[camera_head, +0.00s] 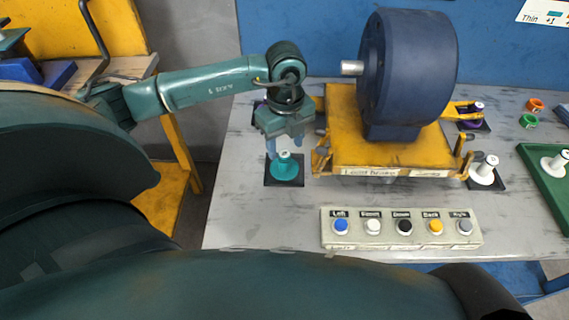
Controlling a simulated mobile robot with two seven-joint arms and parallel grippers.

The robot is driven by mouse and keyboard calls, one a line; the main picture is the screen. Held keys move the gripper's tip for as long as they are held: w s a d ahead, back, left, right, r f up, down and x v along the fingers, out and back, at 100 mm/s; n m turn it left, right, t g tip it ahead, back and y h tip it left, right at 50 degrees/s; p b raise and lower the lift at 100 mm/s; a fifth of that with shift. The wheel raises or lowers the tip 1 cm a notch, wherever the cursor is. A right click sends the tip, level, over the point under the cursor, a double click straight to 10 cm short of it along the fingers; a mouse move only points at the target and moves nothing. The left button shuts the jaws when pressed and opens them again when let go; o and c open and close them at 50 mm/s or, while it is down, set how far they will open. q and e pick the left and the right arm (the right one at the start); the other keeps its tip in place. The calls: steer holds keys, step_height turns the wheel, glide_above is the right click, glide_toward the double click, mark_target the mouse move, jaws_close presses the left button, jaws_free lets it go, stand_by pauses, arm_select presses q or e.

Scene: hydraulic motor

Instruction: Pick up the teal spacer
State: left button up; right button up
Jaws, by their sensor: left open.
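The teal spacer (285,168) stands upright on a small black pad (296,182) on the grey table, left of the yellow motor stand. It has a round teal base and a white top. My left gripper (284,150) is directly above it, pointing down, with its fingers spread to either side of the spacer's upper part. The gripper is open. I cannot tell whether the fingers touch the spacer. My right gripper is not in view.
The dark blue motor (410,75) sits on a yellow stand (385,155) close right of my left gripper. A button box (400,229) lies in front. A white spacer (484,170) stands right of the stand. A green tray (540,180) and orange (535,104) and green rings (529,121) are farther right.

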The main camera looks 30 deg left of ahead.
mark_target(284, 153)
arm_select(q)
steer(key=f, duration=0.5)
steer(key=shift+w+a+f, duration=0.1)
steer(key=shift+a+f, duration=0.05)
steer(key=shift+a, duration=0.05)
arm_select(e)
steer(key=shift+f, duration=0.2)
arm_select(q)
jaws_close()
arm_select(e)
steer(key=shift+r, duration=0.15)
arm_select(q)
step_height(284, 153, up, 10)
steer(key=shift+r, duration=0.1)
stand_by(0.4)
